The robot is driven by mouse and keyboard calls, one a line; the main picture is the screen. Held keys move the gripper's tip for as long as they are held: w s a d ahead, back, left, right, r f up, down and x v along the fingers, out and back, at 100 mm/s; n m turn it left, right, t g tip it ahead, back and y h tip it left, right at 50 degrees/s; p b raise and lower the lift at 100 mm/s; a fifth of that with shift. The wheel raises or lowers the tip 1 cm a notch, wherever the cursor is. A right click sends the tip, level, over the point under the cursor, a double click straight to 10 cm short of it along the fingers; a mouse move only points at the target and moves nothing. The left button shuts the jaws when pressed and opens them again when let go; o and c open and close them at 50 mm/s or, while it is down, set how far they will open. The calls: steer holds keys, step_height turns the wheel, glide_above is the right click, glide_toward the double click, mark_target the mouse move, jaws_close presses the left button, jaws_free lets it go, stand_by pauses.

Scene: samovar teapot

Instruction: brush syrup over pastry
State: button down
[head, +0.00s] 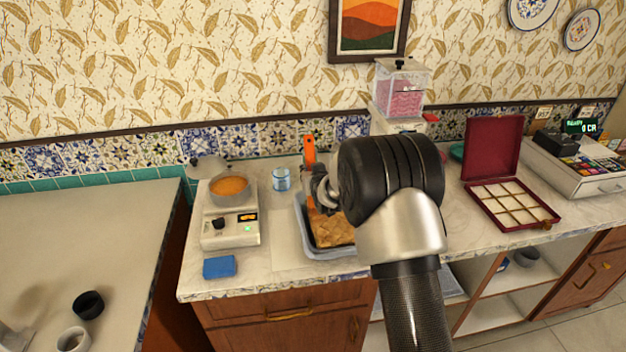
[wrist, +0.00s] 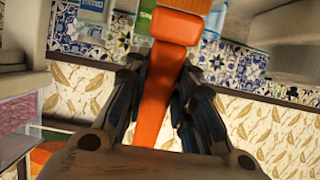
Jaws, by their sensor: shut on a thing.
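My gripper (head: 318,184) is shut on an orange brush (head: 309,150), held roughly upright with its handle end up. In the wrist view the orange handle (wrist: 158,95) runs between the two dark fingers (wrist: 162,78). The golden-brown pastry (head: 332,232) lies in a grey-blue tray (head: 303,238) below my gripper. The brush's lower end is over the tray's left part; I cannot tell whether it touches the pastry. My arm hides the tray's right side. A pot of orange syrup (head: 229,186) sits on a white hot plate (head: 230,232) to the left.
A glass (head: 281,180) stands behind the tray and a blue sponge (head: 219,267) lies front left. A pot lid (head: 208,166) is at the back. A pink-filled dispenser (head: 402,95) and an open red box (head: 497,190) are to the right.

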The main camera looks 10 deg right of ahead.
steer(key=shift+w+b, duration=0.65)
steer(key=shift+w, duration=1.35)
steer(key=s+d, duration=0.1)
steer(key=s, duration=0.7)
steer(key=s+d, duration=0.2)
steer(key=s, duration=0.7)
steer(key=shift+d, duration=0.3)
stand_by(4.9)
